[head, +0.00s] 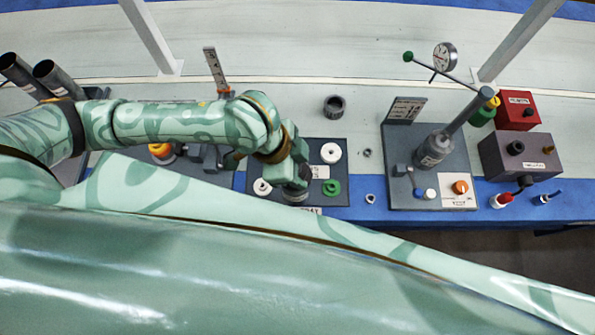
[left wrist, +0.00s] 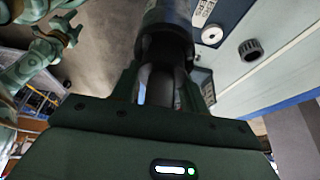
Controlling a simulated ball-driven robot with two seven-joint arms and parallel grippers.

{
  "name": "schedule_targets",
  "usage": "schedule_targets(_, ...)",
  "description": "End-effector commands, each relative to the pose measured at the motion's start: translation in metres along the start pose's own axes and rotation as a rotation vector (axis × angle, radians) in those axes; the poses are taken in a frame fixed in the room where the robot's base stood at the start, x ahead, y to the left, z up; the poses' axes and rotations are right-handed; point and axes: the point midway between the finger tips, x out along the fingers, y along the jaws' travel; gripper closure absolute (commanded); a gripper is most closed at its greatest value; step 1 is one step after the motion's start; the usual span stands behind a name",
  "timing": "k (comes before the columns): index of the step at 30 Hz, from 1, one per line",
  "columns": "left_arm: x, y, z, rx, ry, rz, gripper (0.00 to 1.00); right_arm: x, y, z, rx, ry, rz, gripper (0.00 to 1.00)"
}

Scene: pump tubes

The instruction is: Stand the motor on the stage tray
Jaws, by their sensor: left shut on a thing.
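My left gripper (head: 297,180) is over the front middle of the dark stage tray (head: 258,172). It is shut on a dark cylinder, apparently the motor (head: 296,195), whose end shows below the fingers. In the left wrist view the motor (left wrist: 166,18) sits between the two fingers (left wrist: 163,85) of the gripper. I cannot tell whether its lower end touches the tray. The tray also holds a white ring (head: 331,153), a green part (head: 331,187) and a smaller white ring (head: 262,187).
A dark hollow cup (head: 334,107) stands behind the tray. To the right is a grey plate (head: 398,180) with a tilted-handle cylinder (head: 434,150), then a dark box (head: 518,157) and a red box (head: 517,110). A small nut (head: 370,198) lies near the table's blue front edge.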

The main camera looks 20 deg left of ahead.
Motion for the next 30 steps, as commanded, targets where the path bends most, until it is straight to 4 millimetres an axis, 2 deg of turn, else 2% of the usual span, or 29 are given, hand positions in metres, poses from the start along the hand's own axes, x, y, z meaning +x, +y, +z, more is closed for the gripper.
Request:
schedule_targets(3,0.011,-0.025,0.002,0.000,0.007,-0.006,1.00,0.013,-0.002,0.003,0.000,-0.006,-0.003,0.51)
schedule_targets(10,0.030,-0.070,0.009,-0.001,0.007,-0.005,1.00,0.032,-0.003,0.009,0.000,-0.016,-0.006,0.51)
schedule_targets(12,0.042,-0.079,0.014,-0.001,0.006,-0.002,1.00,0.039,-0.004,0.011,0.000,-0.020,-0.007,0.51)
schedule_targets(19,0.067,-0.102,0.024,0.000,0.007,-0.003,1.00,0.055,-0.006,0.016,0.000,-0.030,-0.010,0.51)
schedule_targets(30,0.081,-0.117,0.029,0.001,0.009,-0.003,1.00,0.064,-0.007,0.019,0.000,-0.036,-0.012,0.51)
